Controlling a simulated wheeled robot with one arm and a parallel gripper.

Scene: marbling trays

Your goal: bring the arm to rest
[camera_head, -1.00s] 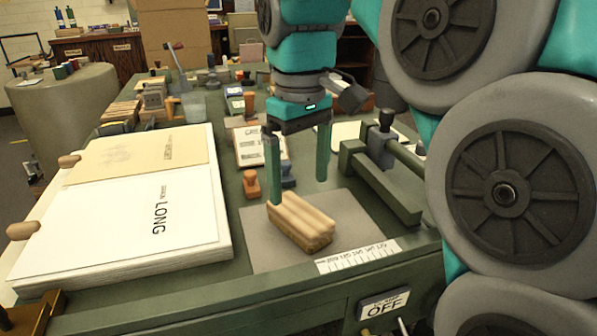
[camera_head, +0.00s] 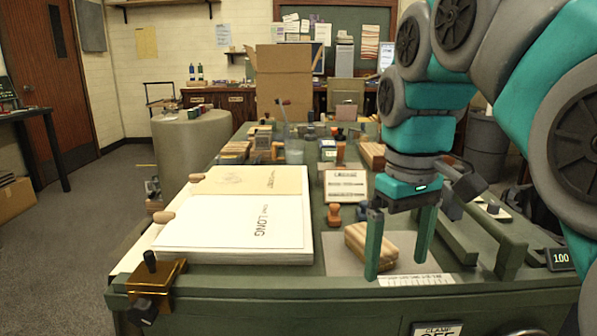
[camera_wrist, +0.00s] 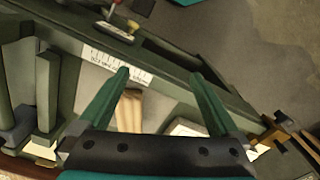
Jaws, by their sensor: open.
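My gripper (camera_head: 396,270) is open and empty at the front right of the green bench, its two green fingers pointing down. A ridged tan wooden block (camera_head: 356,240) lies on a grey mat (camera_head: 338,262) behind and left of the fingers in the head view; the left finger partly covers it. In the wrist view the block (camera_wrist: 130,110) shows between the open fingers, and nothing is gripped. Their exact height above the bench is hard to tell.
A large white board with paper marked LONG (camera_head: 232,240) fills the bench's left. A ruler strip (camera_head: 415,280) lies at the front edge. Green rails (camera_head: 455,240) stand right of my gripper. Stamps (camera_head: 334,214) and a card (camera_head: 345,186) stand behind. Open floor (camera_head: 65,250) lies left.

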